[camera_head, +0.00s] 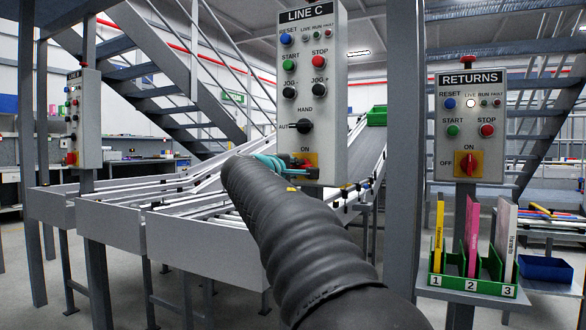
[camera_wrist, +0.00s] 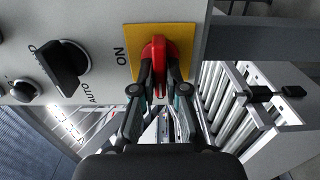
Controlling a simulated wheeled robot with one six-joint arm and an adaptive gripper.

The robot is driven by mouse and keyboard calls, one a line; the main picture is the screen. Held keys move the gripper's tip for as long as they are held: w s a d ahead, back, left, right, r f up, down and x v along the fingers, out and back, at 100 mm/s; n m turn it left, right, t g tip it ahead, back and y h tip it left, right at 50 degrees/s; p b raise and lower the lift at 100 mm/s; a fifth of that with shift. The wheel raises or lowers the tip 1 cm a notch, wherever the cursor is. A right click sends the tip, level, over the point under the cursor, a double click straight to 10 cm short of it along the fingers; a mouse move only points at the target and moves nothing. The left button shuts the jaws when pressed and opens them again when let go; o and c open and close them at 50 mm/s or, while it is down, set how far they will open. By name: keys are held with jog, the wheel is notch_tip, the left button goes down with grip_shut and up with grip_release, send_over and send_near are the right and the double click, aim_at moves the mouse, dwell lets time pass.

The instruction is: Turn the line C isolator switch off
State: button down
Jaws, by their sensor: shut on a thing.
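The line C panel (camera_head: 312,80) is a grey box with the isolator switch near its bottom. The isolator is a red knob (camera_wrist: 157,52) on a yellow plate (camera_wrist: 184,42), with ON marked on the panel's upper side. My gripper (camera_wrist: 153,88) is shut on the red knob, one finger on each side. In the head view my gripper (camera_head: 292,172) reaches the panel's lower end, and my arm and fingers hide most of the knob.
A black HAND/AUTO selector (camera_head: 304,126) sits just above the isolator. The RETURNS panel (camera_head: 469,125) stands at right, over a green rack (camera_head: 473,285) with coloured boards. Roller conveyors (camera_head: 190,210) run behind and left. A grey post (camera_head: 405,150) stands between the panels.

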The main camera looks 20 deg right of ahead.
jog(key=shift+s+d+r, duration=0.1)
jog(key=shift+r, duration=0.05)
jog(key=c, duration=1.2)
grip_release()
jog(key=shift+d, duration=0.15)
jog(key=v, duration=1.2)
